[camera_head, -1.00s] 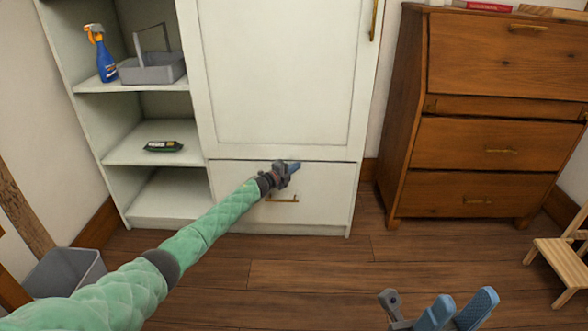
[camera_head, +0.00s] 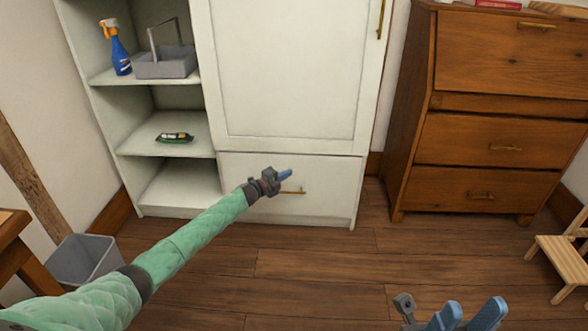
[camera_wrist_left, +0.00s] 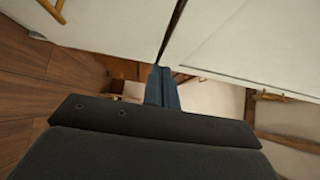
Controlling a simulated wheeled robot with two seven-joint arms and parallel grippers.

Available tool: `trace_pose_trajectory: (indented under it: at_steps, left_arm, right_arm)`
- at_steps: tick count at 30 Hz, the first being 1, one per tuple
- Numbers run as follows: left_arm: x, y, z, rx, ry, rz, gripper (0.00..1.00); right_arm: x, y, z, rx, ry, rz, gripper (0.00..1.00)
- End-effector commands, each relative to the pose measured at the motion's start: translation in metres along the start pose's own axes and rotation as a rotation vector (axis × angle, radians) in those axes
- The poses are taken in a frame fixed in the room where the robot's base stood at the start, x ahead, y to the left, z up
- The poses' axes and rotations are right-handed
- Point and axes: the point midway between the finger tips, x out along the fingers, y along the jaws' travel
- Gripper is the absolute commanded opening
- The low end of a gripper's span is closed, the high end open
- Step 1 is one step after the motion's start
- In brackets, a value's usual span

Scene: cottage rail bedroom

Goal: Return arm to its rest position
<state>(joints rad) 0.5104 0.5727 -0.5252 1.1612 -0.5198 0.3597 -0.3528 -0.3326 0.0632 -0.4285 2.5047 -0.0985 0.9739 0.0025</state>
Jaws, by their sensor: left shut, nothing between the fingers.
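My left arm, in a green quilted sleeve, reaches out from the lower left in the head view. Its left gripper (camera_head: 285,175) is shut and empty. It appears in front of the white cabinet's lower drawer (camera_head: 330,190), by the brass handle (camera_head: 292,191); I cannot tell the exact gap. In the left wrist view, the blue fingers (camera_wrist_left: 161,88) are together with nothing between them. My right gripper (camera_head: 468,314) shows at the bottom edge of the head view, its two blue fingers apart and empty. The rest of the right arm is out of frame.
A grey bin (camera_head: 84,262) stands at left. A wooden bureau (camera_head: 480,130) and step stool (camera_head: 560,262) are at right. The middle floor is clear.

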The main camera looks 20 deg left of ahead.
Motion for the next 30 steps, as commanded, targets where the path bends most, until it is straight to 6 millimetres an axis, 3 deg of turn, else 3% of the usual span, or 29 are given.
trace_pose_trajectory:
  at_steps: [6,13,17,26,30]
  left_arm:
    - [-0.015,0.0,-0.001,0.0,0.001,-0.001,0.0]
    - [-0.016,0.0,-0.001,-0.025,0.005,-0.002,0.0]
    - [-0.016,-0.009,-0.017,-0.112,0.084,-0.037,0.0]
    - [-0.006,-0.114,-0.111,-0.245,0.352,-0.218,0.0]
    - [-0.01,-0.174,-0.169,-0.295,0.498,-0.317,0.0]
  right_arm:
    - [0.002,0.001,-0.001,-0.009,0.003,-0.001,0.36]
    - [0.0,0.001,0.001,-0.01,-0.005,0.002,0.36]
    - [0.0,0.001,0.0,-0.009,-0.004,0.001,0.36]
    - [0.001,0.001,0.0,-0.008,-0.004,0.0,0.36]
    - [0.001,0.001,0.0,-0.008,-0.003,0.0,0.36]
